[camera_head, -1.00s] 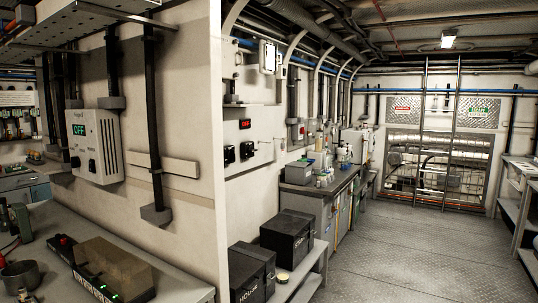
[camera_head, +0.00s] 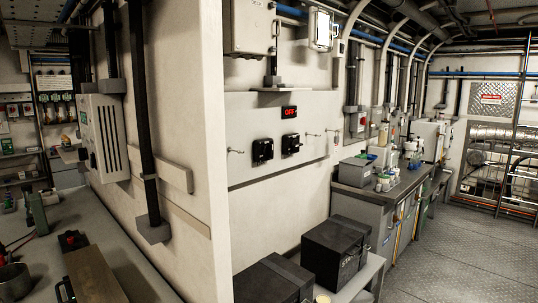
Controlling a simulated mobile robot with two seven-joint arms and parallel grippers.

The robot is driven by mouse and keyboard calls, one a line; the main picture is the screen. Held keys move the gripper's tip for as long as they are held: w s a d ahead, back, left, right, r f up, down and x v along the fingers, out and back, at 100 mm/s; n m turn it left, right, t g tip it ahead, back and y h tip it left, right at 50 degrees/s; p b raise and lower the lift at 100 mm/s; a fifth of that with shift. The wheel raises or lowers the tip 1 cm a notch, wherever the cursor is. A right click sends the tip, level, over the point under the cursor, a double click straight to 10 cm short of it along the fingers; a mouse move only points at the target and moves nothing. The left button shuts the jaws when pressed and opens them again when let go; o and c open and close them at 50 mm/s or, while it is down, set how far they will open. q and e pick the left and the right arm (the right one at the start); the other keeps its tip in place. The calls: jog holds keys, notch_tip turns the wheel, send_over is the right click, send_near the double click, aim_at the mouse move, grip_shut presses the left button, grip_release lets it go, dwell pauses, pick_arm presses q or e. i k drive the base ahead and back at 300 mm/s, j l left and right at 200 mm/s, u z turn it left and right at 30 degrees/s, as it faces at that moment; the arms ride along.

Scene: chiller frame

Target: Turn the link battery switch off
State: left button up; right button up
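A light panel (camera_head: 320,151) on the wall right of the partition corner carries a small display (camera_head: 289,112) with red letters reading OFF. Below it are two black switches, a left one (camera_head: 262,150) and a right one (camera_head: 291,144). I cannot read any labels, so I cannot tell whether either is the link battery switch. A white control box (camera_head: 104,138) hangs on the partition at the left, seen at a steep angle. Its display is hard to read. Neither of my grippers is in view.
A grey workbench (camera_head: 147,270) runs along the partition at front left. Black cases (camera_head: 337,250) stand below the panel on a low shelf. A grey counter (camera_head: 377,203) with bottles and a bin is farther along. The metal floor (camera_head: 470,255) at right is clear.

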aim_at(267, 150)
jog(key=i+l+u, duration=0.1)
jog(key=i+l, duration=0.4)
jog(key=i+l+u, duration=0.1)
jog(key=i+l, duration=0.4)
jog(key=i+l+u, duration=0.1)
jog(key=i+l, duration=0.4)
jog(key=l, duration=0.2)
jog(key=i+l, duration=0.45)
jog(key=l, duration=0.2)
jog(key=u, duration=0.05)
